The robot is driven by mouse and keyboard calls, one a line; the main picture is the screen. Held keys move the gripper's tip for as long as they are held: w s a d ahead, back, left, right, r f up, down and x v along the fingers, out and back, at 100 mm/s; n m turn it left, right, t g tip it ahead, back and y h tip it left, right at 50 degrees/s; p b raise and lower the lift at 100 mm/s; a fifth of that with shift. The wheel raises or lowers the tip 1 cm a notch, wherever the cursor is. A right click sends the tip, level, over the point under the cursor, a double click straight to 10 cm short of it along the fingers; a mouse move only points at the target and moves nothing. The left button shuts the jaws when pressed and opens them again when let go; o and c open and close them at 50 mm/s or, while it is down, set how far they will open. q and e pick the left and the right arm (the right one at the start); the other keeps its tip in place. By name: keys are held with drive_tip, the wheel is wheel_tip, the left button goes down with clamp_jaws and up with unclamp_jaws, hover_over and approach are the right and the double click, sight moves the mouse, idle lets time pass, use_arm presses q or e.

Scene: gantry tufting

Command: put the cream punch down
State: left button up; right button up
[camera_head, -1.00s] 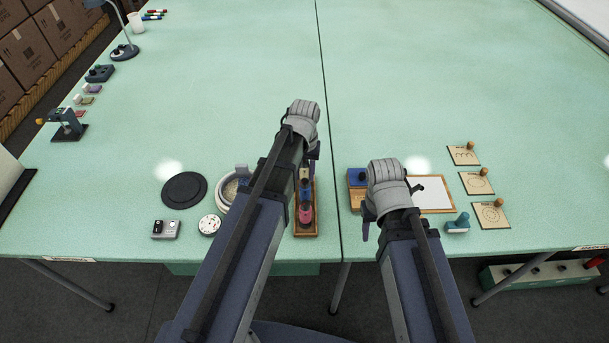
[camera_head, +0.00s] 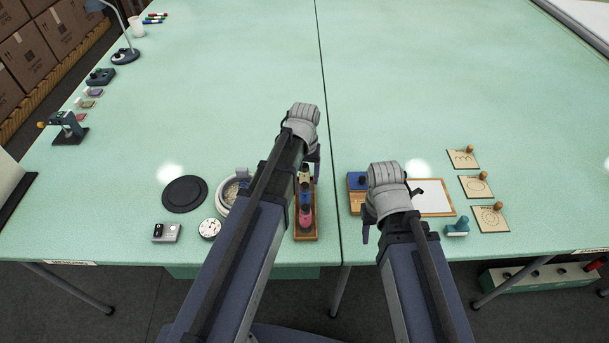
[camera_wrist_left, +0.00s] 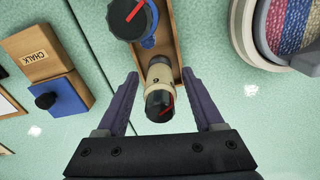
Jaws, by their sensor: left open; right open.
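The cream punch (camera_wrist_left: 158,80) is at the end of the wooden rack (camera_wrist_left: 176,45) in the left wrist view, between my left gripper's fingers. My left gripper (camera_wrist_left: 160,75) is open, with a gap on both sides of the punch. In the head view the cream punch (camera_head: 304,173) shows at the far end of the rack (camera_head: 306,237), partly hidden by my left arm. A blue punch (camera_head: 305,190) and a pink punch (camera_head: 305,216) stand nearer in the same rack. My right gripper (camera_head: 368,226) is open and empty, right of the rack.
A chalk box (camera_wrist_left: 38,58) and blue block (camera_wrist_left: 62,99) lie beside the rack. A bowl (camera_head: 226,203), round gauge (camera_head: 209,228) and dark disc (camera_head: 185,194) are left. A framed white board (camera_head: 432,197), teal stamp (camera_head: 457,228) and wooden plates (camera_head: 476,186) are right.

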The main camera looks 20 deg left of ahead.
use_arm(q)
wheel_tip(320, 180, up, 12)
drive_tip(key=p, duration=1.1)
drive_tip(key=shift+f, duration=0.15)
drive_tip(key=s+d+m+y, duration=0.1)
drive_tip(key=s+d+m, duration=0.4)
drive_tip(key=s+d, duration=0.5)
drive_tip(key=s, duration=0.4)
drive_tip(key=shift+s+d, duration=0.15)
drive_tip(key=shift+d, duration=0.1)
